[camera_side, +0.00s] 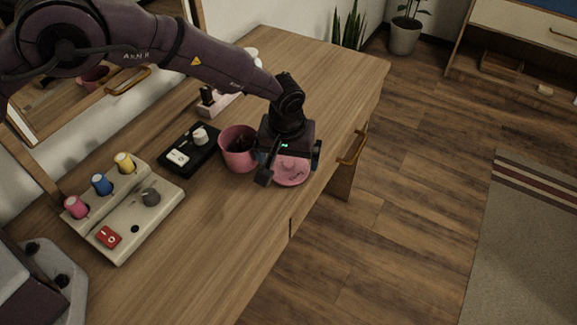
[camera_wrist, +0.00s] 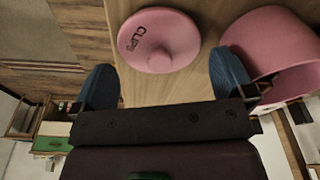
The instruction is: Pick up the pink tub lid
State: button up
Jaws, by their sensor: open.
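The pink tub lid (camera_side: 291,171) lies on the wooden desk, close to the desk's front edge. It is round, with a raised knob in the middle and dark lettering "CLIPS" in the wrist view (camera_wrist: 158,42). The open pink tub (camera_side: 237,150) stands upright beside it to the left; its rim and inside show at the right in the wrist view (camera_wrist: 272,50). My gripper (camera_side: 291,166) is above the lid and partly covers it in the side view. Its blue-tipped fingers (camera_wrist: 165,82) are apart with nothing between them, and the lid shows beyond them.
A black switch box (camera_side: 188,152) and a beige panel (camera_side: 130,210) with coloured knobs and a red switch are on the desk left of the tub. A pale block (camera_side: 222,103) sits behind. The desk's front part (camera_side: 240,215) is bare.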

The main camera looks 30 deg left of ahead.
jog(key=shift+w+f, duration=0.2)
jog(key=shift+f, duration=0.95)
jog(key=c, duration=0.6)
jog(key=shift+r, duration=0.1)
